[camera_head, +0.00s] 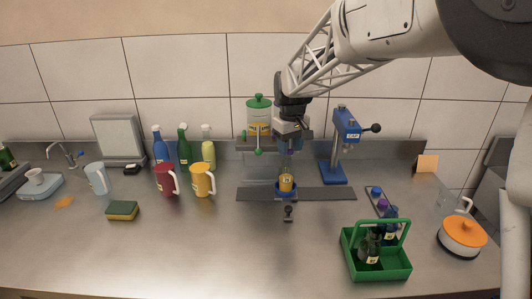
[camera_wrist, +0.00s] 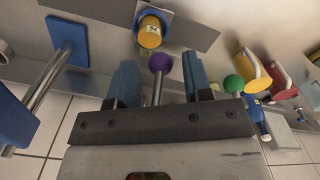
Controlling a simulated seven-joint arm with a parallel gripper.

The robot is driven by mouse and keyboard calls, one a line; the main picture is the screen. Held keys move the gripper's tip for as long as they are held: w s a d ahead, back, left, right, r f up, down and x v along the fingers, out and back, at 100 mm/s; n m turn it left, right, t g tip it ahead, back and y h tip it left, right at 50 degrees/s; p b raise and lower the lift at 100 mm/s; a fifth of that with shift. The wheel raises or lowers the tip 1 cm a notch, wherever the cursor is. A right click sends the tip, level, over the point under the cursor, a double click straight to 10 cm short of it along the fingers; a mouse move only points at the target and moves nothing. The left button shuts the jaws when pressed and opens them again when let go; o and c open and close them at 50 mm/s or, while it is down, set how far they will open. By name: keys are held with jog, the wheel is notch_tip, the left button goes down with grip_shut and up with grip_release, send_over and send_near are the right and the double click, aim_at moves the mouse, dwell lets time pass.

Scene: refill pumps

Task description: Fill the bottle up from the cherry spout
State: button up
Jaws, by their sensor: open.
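A small bottle with yellow-orange contents and a pale label (camera_head: 286,183) stands upright in a blue holder (camera_head: 278,192) on a dark strip. The bottle also shows in the wrist view (camera_wrist: 150,36). My gripper (camera_head: 287,153) is above and behind it, in front of the dispenser stand. In the wrist view my gripper (camera_wrist: 162,70) is open, its blue fingers either side of a purple-knobbed lever (camera_wrist: 160,63); I cannot tell whether they touch. A green-lidded dispenser (camera_head: 258,120) with a green lever knob (camera_head: 258,152) stands left of my gripper. No cherry label is readable.
A blue capping press (camera_head: 341,145) stands right of the dispenser. A green carrier (camera_head: 376,264) with dark bottles is at front right, near an orange-lidded pot (camera_head: 462,234). Red (camera_head: 165,180) and yellow (camera_head: 202,180) jugs stand left. The front centre counter is mostly clear.

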jog(key=c, duration=0.6)
jog(key=shift+f, duration=0.15)
jog(key=shift+o, duration=0.2)
jog(key=shift+f, duration=2.4)
jog(key=shift+c, duration=0.5)
